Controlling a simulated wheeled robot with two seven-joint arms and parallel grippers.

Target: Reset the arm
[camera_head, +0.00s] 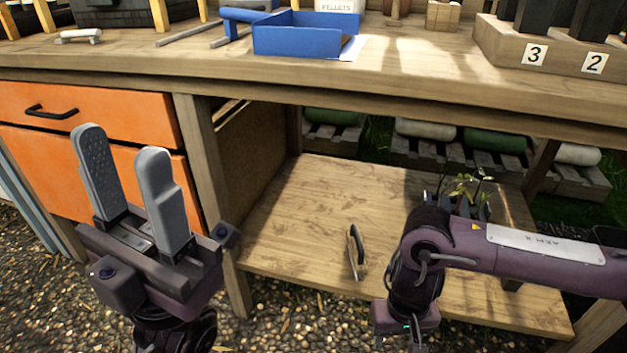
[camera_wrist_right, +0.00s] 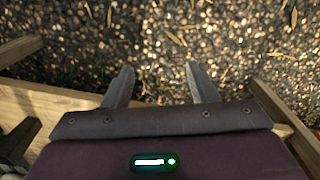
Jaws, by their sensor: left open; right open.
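My left gripper (camera_head: 122,142) points up in front of the orange drawers at the left, its two grey fingers apart with nothing between them. My right arm comes in from the right over the lower shelf (camera_head: 300,205), bent downward at the wrist. Its fingers are not clear in the head view. In the right wrist view my right gripper (camera_wrist_right: 161,84) is open and empty above gravel, with wooden edges close on both sides.
The bench top (camera_head: 200,57) holds a blue tray (camera_head: 295,41) and a wooden block with labels 3 and 2 (camera_head: 565,52). A small dark-and-light object (camera_head: 355,252) stands on the lower shelf. Seedlings (camera_head: 468,188) stand behind my right arm. Orange drawers (camera_head: 90,110) are at left.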

